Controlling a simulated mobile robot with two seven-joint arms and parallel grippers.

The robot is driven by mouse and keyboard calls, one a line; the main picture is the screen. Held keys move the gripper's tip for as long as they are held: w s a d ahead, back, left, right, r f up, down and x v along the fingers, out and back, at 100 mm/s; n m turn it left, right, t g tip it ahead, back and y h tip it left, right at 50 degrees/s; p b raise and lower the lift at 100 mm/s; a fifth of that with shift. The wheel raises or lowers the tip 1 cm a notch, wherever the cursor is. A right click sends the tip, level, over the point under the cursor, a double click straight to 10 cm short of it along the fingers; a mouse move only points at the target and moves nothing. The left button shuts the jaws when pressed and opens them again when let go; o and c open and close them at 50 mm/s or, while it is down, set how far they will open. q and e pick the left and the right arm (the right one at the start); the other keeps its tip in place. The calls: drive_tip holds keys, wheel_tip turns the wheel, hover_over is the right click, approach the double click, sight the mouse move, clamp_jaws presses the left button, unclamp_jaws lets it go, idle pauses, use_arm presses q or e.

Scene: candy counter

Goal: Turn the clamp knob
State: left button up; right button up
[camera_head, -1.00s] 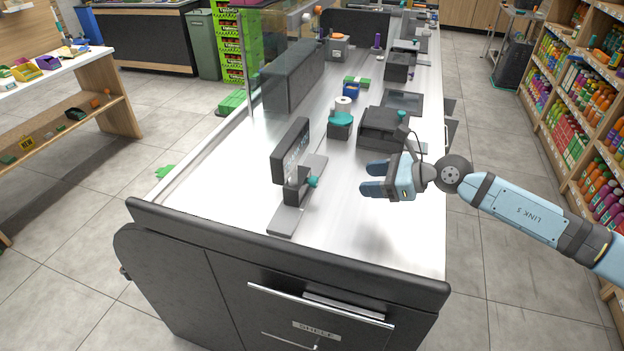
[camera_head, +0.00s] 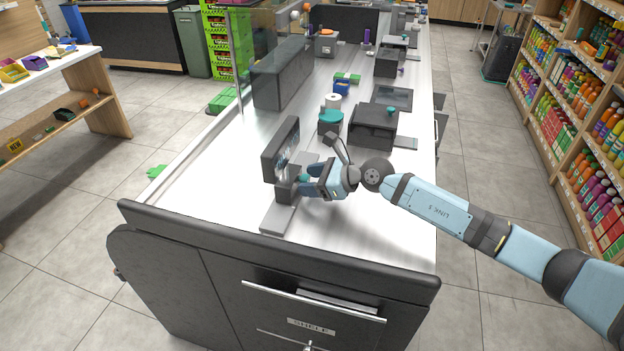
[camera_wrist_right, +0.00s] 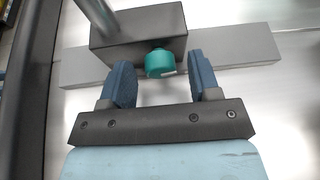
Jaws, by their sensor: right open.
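The clamp knob is a small teal cylinder (camera_wrist_right: 160,64) on the side of a dark clamp block (camera_wrist_right: 135,27) in the right wrist view. The block sits on a grey bar (camera_wrist_right: 240,44) on the counter. In the head view the block (camera_head: 287,189) is below a dark display panel (camera_head: 280,148), and the knob is mostly hidden by my gripper. My right gripper (camera_head: 306,179) is open, with its blue fingers reaching toward the block. In the right wrist view its fingertips (camera_wrist_right: 160,72) are on either side of the knob, with gaps showing. My left gripper is not in view.
A teal-topped container (camera_head: 331,122) and a dark printer-like box (camera_head: 374,127) stand behind my right gripper. The white counter (camera_head: 370,225) is clear to the right. Its dark front edge (camera_head: 270,250) runs along the near side.

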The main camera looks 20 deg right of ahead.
drive_tip(key=c, duration=0.9)
drive_tip(key=shift+d+m+g+y, duration=0.1)
drive_tip(key=shift+m+g+y, duration=0.2)
drive_tip(key=shift+m+g, duration=0.55)
drive_tip(key=shift+m+t, duration=0.25)
drive_tip(key=o, duration=0.9)
drive_tip(key=shift+d, duration=0.1)
drive_tip(key=b+v, duration=0.1)
drive_tip(key=v, duration=1.2)
drive_tip(key=shift+d+r, duration=0.2)
drive_tip(key=shift+d, duration=0.05)
drive_tip(key=shift+s+d, duration=0.1)
drive_tip(key=shift+s, duration=0.1)
